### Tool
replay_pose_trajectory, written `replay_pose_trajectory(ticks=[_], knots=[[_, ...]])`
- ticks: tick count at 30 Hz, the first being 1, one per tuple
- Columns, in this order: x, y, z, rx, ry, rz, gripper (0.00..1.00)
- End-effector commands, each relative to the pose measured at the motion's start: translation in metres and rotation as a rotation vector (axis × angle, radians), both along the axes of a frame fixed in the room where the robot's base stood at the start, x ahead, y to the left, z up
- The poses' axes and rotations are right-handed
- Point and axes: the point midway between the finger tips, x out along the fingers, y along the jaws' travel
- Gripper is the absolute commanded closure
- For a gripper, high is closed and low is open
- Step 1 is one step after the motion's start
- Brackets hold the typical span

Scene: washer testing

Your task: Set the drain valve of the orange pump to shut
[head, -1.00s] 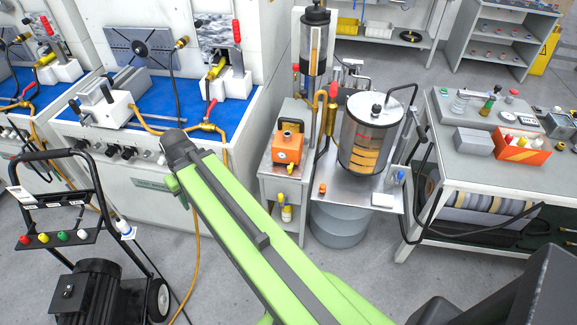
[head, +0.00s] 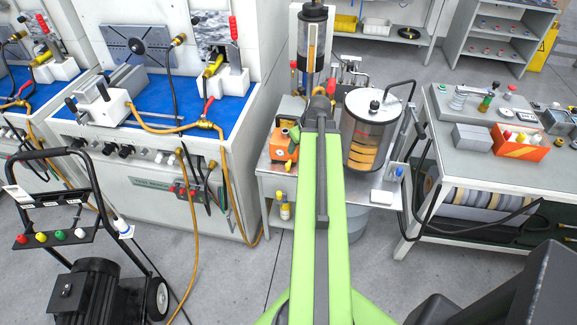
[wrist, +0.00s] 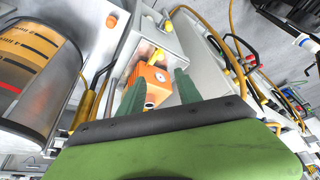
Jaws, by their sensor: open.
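The orange pump (head: 282,147) sits on a small grey stand left of my arm in the head view. In the wrist view the pump (wrist: 146,83) shows as an orange block with a round white gauge, between the green fingers. A yellow part (wrist: 157,56), perhaps the drain valve handle, lies at the pump's far side there; its exact setting is too small to tell. My gripper (wrist: 159,80) is open and empty, its fingers apart on either side of the pump in the picture. Contact cannot be told. In the head view my arm hides most of the gripper.
A clear tank (head: 370,130) with orange bands stands right of my arm, and a tall cylinder (head: 311,50) stands behind. A blue-topped bench (head: 180,100) is to the left. A grey table (head: 470,165) is to the right. Open floor lies in front.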

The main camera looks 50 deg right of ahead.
Motion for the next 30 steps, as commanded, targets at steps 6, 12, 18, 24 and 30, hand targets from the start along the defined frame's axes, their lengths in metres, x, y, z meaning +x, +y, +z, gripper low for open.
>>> replay_pose_trajectory(ticks=[6,12,18,24,30], knots=[[0.017,-0.004,-0.051,0.001,0.000,0.000,0.59],[0.034,-0.008,-0.092,0.001,0.000,0.001,0.59],[0.051,-0.011,-0.132,0.001,0.000,0.001,0.59],[0.060,-0.013,-0.149,0.000,0.000,0.001,0.59],[0.060,-0.013,-0.147,0.001,0.000,0.001,0.59]])
